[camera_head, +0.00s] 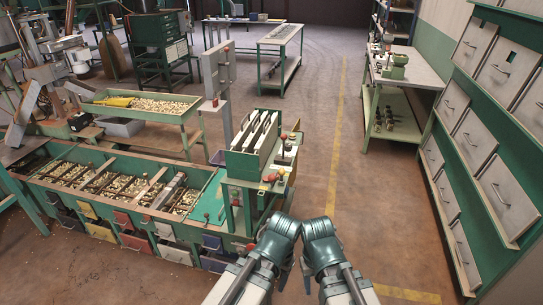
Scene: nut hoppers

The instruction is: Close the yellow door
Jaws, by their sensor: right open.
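The yellow door (100,232) is a small panel low in the front of the green nut hopper bench at the left. It appears tilted outward at its top, but it is too small to be sure. My two arms come in from the bottom, their teal wrists close together right of the bench. My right gripper (308,280) is open and empty, pointing down, partly hidden by its wrist. My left gripper (284,278) is mostly hidden under its wrist, so its jaws cannot be made out. Both grippers are well to the right of the yellow door and apart from it.
Red (133,243), white (165,231) and blue (212,242) doors line the same bench front. A green stand (250,165) with levers is at the bench's right end. Grey drawers (508,198) line the right wall. The middle floor (320,150) is clear.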

